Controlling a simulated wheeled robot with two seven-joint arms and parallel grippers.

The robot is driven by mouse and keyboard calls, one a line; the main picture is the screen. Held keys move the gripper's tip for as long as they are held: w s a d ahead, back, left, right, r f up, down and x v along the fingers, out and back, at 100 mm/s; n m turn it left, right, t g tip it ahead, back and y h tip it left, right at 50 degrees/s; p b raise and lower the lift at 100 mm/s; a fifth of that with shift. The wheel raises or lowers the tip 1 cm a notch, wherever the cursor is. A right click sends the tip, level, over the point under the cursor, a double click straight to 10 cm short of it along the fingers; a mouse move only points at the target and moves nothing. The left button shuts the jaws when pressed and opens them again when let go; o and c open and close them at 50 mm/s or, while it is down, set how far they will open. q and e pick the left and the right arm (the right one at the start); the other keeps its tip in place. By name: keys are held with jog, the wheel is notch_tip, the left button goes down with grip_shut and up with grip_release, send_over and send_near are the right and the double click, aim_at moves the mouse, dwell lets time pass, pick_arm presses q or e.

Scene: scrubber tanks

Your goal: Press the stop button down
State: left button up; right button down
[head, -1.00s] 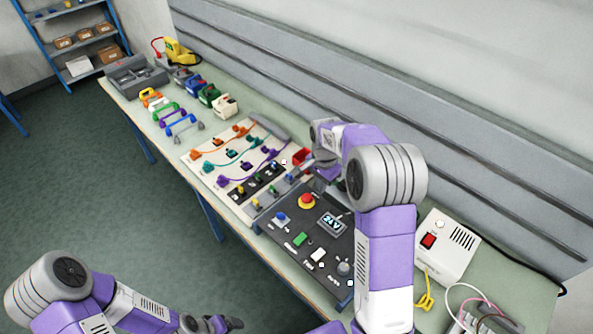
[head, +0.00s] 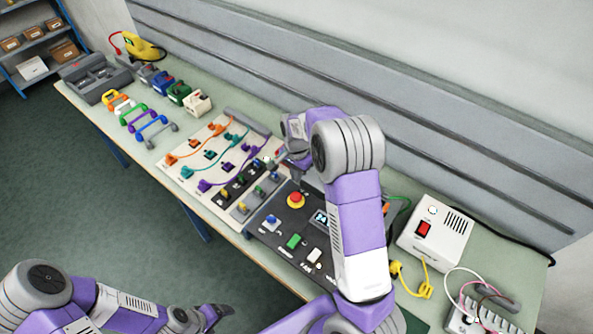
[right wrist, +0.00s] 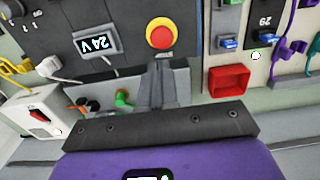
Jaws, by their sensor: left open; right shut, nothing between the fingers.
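The stop button (head: 296,200) is a round red mushroom on a yellow collar, on the dark control panel (head: 268,240). The stop button also shows in the right wrist view (right wrist: 161,36), just beyond my fingertips. My right gripper (head: 299,178) is shut and empty, with its fingers just behind the button in the head view. In the right wrist view the right gripper (right wrist: 163,68) points at the button with a small gap in the picture; I cannot tell whether they touch. My left gripper (head: 222,314) is open and empty at the bottom, away from the bench.
The panel also has a 24V display (right wrist: 95,45), a blue knob (head: 271,220) and a green switch (head: 293,241). A red tray (right wrist: 229,83) lies near my right gripper. A white power box (head: 436,240) stands right of my right arm, with cables beside it.

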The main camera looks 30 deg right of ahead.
aim_at(296, 196)
notch_tip(296, 196, down, 10)
jog(key=shift+w+r+p, duration=0.1)
jog(key=shift+p, duration=0.3)
